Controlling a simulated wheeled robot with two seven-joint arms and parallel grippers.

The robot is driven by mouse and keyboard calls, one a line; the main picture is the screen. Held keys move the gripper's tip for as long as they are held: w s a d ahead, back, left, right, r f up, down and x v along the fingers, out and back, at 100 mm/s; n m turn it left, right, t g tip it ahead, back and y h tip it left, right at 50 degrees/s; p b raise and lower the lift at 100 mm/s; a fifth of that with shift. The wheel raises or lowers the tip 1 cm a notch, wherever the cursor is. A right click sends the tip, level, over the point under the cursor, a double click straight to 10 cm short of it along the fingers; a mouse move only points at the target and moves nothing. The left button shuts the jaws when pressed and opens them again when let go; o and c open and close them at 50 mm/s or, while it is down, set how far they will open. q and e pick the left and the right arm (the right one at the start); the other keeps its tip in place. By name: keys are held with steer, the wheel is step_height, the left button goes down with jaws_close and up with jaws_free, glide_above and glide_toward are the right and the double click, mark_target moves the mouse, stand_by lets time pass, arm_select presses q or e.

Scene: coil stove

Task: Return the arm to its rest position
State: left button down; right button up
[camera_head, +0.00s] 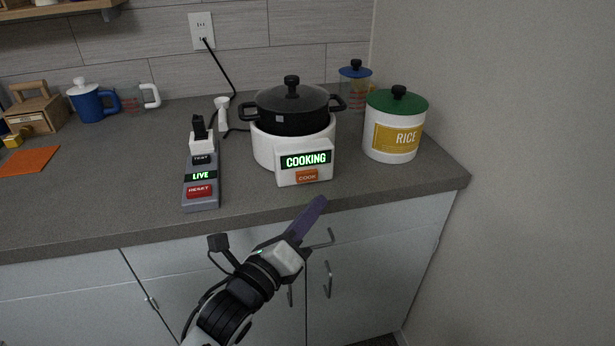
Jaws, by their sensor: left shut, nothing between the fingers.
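My left gripper (307,219) is shut and empty. My right gripper is not in view.
A grey power unit (201,175) with a LIVE display and a plug stands left of the cooker. A RICE canister (392,148) stands to the right. The counter edge (120,241) runs above cabinet doors with handles. A wall (530,150) bounds the right side.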

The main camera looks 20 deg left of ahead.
arm_select(q)
steer(key=s+f+n+g, duration=0.5)
steer(key=s+f+n, duration=0.7)
steer(key=f, duration=0.3)
steer(key=s+f+n+g+y, duration=0.1)
steer(key=s+f+n+g, duration=0.3)
steer(key=s+f+n, duration=0.8)
step_height(320, 180, down, 4)
steer(key=n, duration=0.2)
steer(key=shift+a+f+n+g+y, duration=0.15)
steer(key=shift+a+n+g+y, duration=0.15)
steer(key=shift+g, duration=0.1)
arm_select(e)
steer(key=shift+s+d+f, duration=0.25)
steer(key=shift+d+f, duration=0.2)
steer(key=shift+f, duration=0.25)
